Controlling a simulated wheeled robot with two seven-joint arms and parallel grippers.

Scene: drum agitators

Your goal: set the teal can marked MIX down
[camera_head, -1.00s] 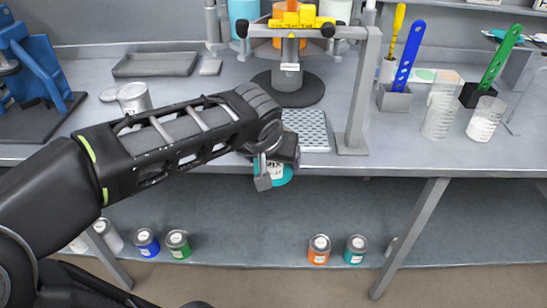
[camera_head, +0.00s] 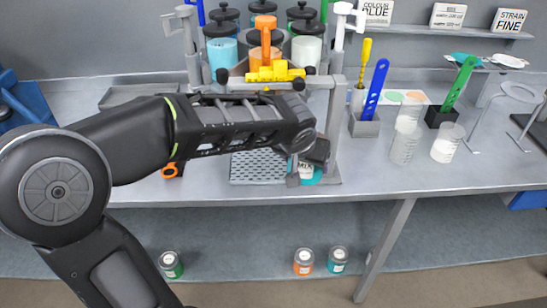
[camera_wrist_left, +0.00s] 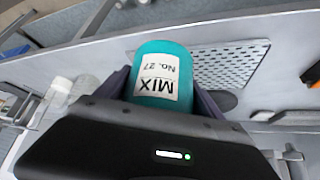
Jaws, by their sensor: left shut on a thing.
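The teal can marked MIX (camera_head: 312,178) is in my left gripper (camera_head: 304,165), near the front edge of the bench and in front of the stand's right foot. My gripper and wrist hide much of it in the head view. In the left wrist view the can (camera_wrist_left: 165,62) shows its white label "MIX No. 27", upside down in the picture, with dark fingers on both sides of it. Whether the can touches the bench top cannot be told. My right gripper is not in view.
A perforated plate (camera_head: 257,170) lies on the bench (camera_head: 400,184), left of the can. The metal stand's post (camera_head: 334,108) rises just behind. A grey holder (camera_head: 366,125) and clear beakers (camera_head: 404,146) stand to the right. An orange can (camera_head: 303,262) and another teal can (camera_head: 337,260) are below.

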